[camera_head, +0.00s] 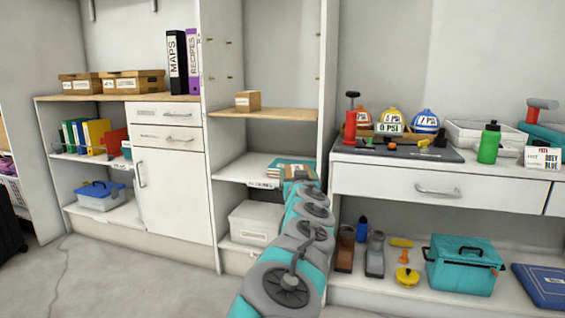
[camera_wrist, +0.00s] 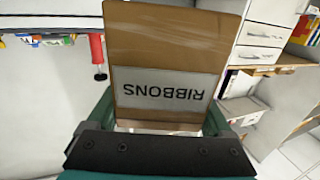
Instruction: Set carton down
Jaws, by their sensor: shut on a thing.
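A brown cardboard carton with a grey label reading "RIBBONS" (camera_wrist: 165,48) fills the middle of the wrist view; the lettering appears upside down. My gripper (camera_wrist: 160,122) is shut on it, with a teal finger on each side. In the head view my arm reaches to the middle shelf of the tall open unit, and my gripper (camera_head: 297,172) is at that shelf's front. Only a small brown patch shows there, partly hidden by the arm. I cannot tell whether the carton touches the shelf.
A small carton (camera_head: 248,101) stands on the wooden shelf above, with bare board to its right. A white box (camera_head: 255,223) stands on the bottom shelf. The middle shelf (camera_head: 240,170) has bare room at its left. A workbench (camera_head: 400,183) stands close at right.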

